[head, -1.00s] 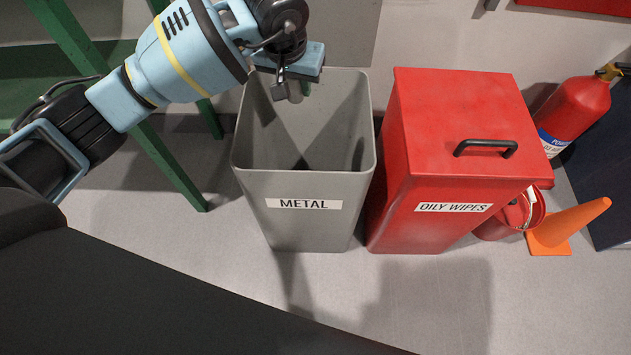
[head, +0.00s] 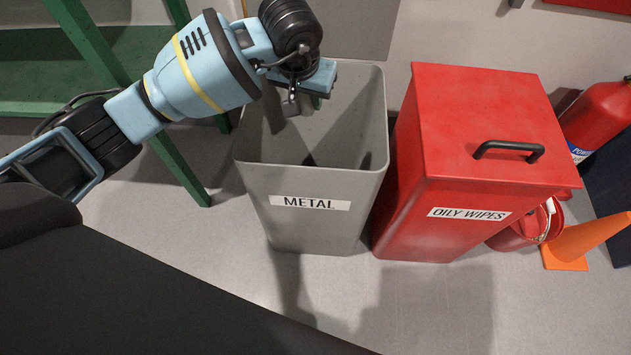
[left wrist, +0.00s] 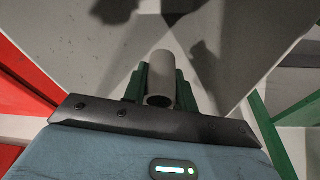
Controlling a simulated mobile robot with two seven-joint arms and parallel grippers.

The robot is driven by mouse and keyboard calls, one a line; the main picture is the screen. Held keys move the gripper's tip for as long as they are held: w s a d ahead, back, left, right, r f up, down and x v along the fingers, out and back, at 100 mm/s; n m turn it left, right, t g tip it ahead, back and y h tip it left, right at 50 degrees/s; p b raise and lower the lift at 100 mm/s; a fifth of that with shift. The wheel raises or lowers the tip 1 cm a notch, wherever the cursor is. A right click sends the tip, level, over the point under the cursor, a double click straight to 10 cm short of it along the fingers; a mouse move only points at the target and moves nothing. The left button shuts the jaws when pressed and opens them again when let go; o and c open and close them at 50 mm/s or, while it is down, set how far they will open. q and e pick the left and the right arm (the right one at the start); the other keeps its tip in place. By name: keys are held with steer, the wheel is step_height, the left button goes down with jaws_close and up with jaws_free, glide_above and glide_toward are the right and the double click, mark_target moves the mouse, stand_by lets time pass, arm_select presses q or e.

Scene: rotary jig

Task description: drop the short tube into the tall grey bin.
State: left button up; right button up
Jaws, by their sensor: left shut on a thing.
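The tall grey bin (head: 311,225), labelled METAL, stands on the floor with its top open. My left gripper (head: 305,103) is over the back left part of its opening in the head view. In the left wrist view, the left gripper (left wrist: 161,88) is shut on the short tube (left wrist: 161,72), a light grey hollow piece between green fingers. The tube's near open end faces the wrist camera, and bin walls show behind it. In the head view I cannot make the tube out behind the gripper. My right gripper is in neither view.
A red lidded bin (head: 480,130) labelled OILY WIPES stands close to the right of the grey bin. Beyond it are a red bucket (head: 520,232), an orange cone (head: 590,242) and a fire extinguisher (head: 602,118). A green frame (head: 95,45) stands at the left.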

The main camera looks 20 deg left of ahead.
arm_select(q)
steer(key=o, duration=1)
steer(key=shift+o, duration=0.2)
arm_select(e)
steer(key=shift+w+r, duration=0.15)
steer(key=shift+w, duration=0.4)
arm_select(q)
steer(key=shift+r, duration=0.5)
steer(key=p+v, duration=0.2)
steer(key=v, duration=0.4)
steer(key=shift+s, duration=0.1)
steer(key=shift+s+r+p, duration=0.15)
steer(key=shift+r+p, duration=0.2)
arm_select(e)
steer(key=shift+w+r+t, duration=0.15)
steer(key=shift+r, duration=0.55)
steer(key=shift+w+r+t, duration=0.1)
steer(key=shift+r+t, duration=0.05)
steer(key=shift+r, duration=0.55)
